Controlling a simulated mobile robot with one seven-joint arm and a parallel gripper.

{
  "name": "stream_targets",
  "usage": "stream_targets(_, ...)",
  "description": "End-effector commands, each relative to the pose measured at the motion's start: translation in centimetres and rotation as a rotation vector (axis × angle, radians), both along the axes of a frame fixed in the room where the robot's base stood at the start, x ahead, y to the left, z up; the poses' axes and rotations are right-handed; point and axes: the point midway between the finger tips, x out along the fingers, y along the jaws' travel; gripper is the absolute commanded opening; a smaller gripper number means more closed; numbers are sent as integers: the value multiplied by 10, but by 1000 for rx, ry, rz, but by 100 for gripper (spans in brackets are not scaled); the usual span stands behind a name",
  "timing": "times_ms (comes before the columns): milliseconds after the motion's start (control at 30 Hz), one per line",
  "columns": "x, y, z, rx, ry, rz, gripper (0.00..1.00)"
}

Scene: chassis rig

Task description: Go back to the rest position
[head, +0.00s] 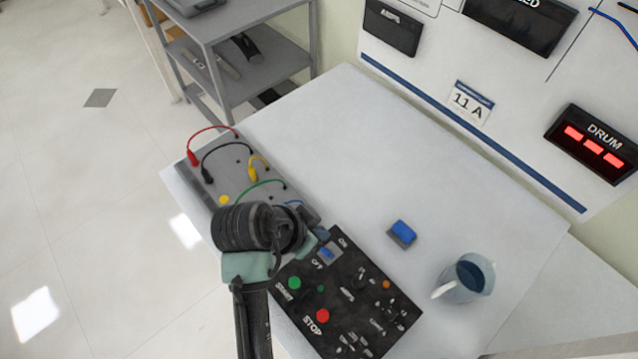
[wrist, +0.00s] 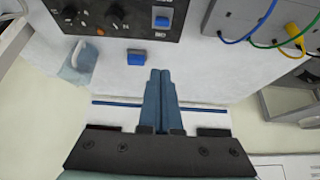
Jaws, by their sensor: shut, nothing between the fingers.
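My gripper (wrist: 160,73) is shut and empty, with its two blue-grey fingers pressed together in the wrist view. In the head view my dark wrist covers part of the bench between the grey lead box and the black control panel, and the fingers are hard to make out there. The black control panel (head: 345,300) has a green START button (head: 294,282), a red STOP button (head: 323,315) and a blue ON/OFF switch (head: 327,251). In the wrist view the panel lies beyond the fingertips, to the upper left, and the fingers look clear of it.
The grey box (head: 233,165) carries red, black, yellow and green leads. A blue-topped block (head: 402,233) and a light blue jug (head: 468,278) stand on the white bench (head: 340,130). A grey shelf cart (head: 240,80) stands behind. The wall display reads DRUM (head: 592,141). The bench's far middle is clear.

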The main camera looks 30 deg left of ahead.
Motion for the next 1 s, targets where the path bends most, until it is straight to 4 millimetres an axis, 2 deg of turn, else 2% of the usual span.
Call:
stream_targets(433, 0, 0, 0, 0, 0, 0, 0)
stream_targets(567, 16, 5, 18, 39, -52, 20, 0)
stream_targets(667, 48, 11, 57, 105, -166, 64, 0)
stream_targets(767, 86, 12, 119, 169, -344, 120, 0)
stream_targets(900, 126, -4, 219, 202, -626, 188, 0)
stream_targets(967, 136, -15, 263, 194, -749, 210, 0)
stream_targets(1000, 139, -24, 293, 183, -833, 221, 0)
